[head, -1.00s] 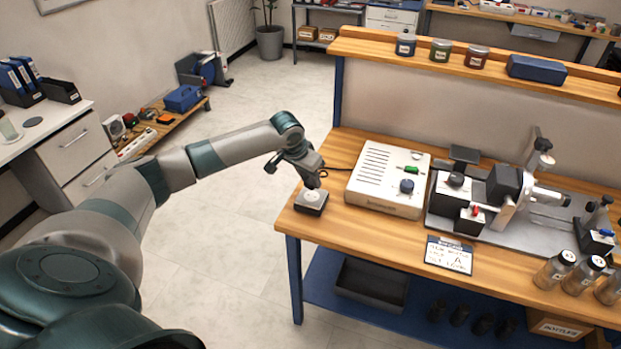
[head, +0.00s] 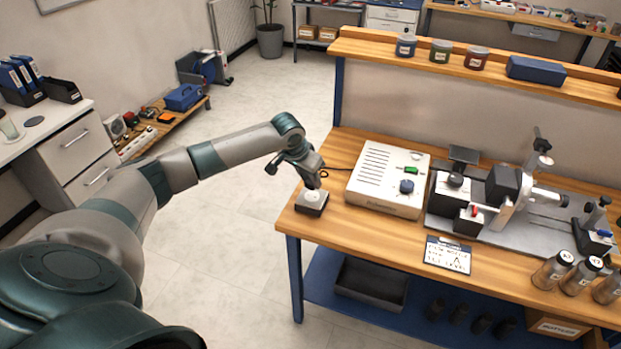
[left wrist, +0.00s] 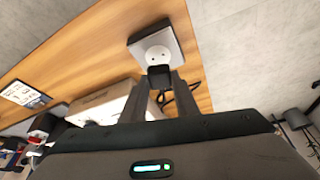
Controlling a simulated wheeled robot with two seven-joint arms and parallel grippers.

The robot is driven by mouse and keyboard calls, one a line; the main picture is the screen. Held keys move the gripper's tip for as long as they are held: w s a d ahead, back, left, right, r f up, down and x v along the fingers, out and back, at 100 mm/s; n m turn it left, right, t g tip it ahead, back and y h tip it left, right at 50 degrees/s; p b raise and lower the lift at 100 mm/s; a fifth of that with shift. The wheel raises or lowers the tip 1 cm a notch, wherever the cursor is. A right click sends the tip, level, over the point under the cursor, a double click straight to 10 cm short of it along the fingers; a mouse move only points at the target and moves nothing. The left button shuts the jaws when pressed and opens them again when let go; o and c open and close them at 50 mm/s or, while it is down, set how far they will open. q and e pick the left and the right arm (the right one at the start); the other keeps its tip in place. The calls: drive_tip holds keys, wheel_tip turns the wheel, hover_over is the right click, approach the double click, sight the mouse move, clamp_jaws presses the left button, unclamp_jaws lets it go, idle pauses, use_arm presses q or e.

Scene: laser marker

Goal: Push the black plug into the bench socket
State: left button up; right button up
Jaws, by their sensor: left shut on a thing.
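The bench socket (head: 311,203) is a dark box with a round white face at the left end of the wooden bench. It also shows in the left wrist view (left wrist: 157,52), with holes visible in the white face. My left gripper (head: 313,182) is just above the socket. In the left wrist view its fingers (left wrist: 158,82) are shut on the black plug (left wrist: 159,74). The plug sits at the near edge of the white face and hides part of it. I cannot tell whether they touch. My right gripper is in neither view.
A white control box (head: 388,177) stands right of the socket, with a black cable (head: 338,168) behind. A marking machine (head: 515,200) and glass jars (head: 553,269) are further right. A label card (head: 447,254) lies near the front edge. Bare wood surrounds the socket.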

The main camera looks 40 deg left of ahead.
use_arm(q)
drive_tip(key=shift+f, duration=1.6)
idle(0.6)
drive_tip(key=shift+f, duration=0.35)
idle(1.0)
drive_tip(key=shift+f+p, duration=0.15)
drive_tip(key=shift+p, duration=0.7)
idle(1.3)
drive_tip(key=o, duration=1.6)
drive_tip(key=shift+r+p, duration=2.95)
drive_tip(key=shift+r, duration=0.05)
